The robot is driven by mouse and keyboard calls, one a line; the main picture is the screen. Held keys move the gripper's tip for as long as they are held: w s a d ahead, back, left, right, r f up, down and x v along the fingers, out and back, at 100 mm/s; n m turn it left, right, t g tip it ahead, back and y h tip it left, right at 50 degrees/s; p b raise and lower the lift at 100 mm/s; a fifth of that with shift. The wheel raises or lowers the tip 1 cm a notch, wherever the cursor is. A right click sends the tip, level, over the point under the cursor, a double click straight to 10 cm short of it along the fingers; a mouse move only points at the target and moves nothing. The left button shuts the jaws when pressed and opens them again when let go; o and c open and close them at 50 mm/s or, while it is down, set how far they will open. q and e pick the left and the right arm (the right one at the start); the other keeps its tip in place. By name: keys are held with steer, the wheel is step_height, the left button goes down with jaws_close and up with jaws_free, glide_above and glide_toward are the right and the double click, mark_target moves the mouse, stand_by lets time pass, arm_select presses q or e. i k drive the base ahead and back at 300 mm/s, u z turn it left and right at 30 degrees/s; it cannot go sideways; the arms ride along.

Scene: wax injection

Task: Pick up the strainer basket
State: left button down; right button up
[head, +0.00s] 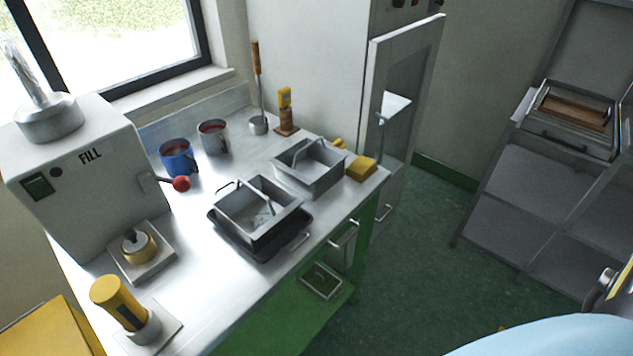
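Two open grey metal baskets with raised handles sit on the steel worktop in the head view. The nearer basket (284,221) sits in a dark tray (235,242), with small bits on its floor. The other basket (318,186) stands just behind it to the right, near the worktop's right end. I cannot tell for certain which one is the strainer basket. Neither of my grippers is in view, and nothing is touching either basket.
A white FILL machine (90,190) with a red-knobbed lever stands left. A blue mug (178,160), a grey mug (213,140) and a yellow block (361,168) surround the baskets. An open cabinet door (405,110) stands behind; a rack (540,190) stands right. The floor between is clear.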

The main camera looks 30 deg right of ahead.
mark_target(313, 165)
steer(key=k, duration=0.35)
steer(key=z, duration=1)
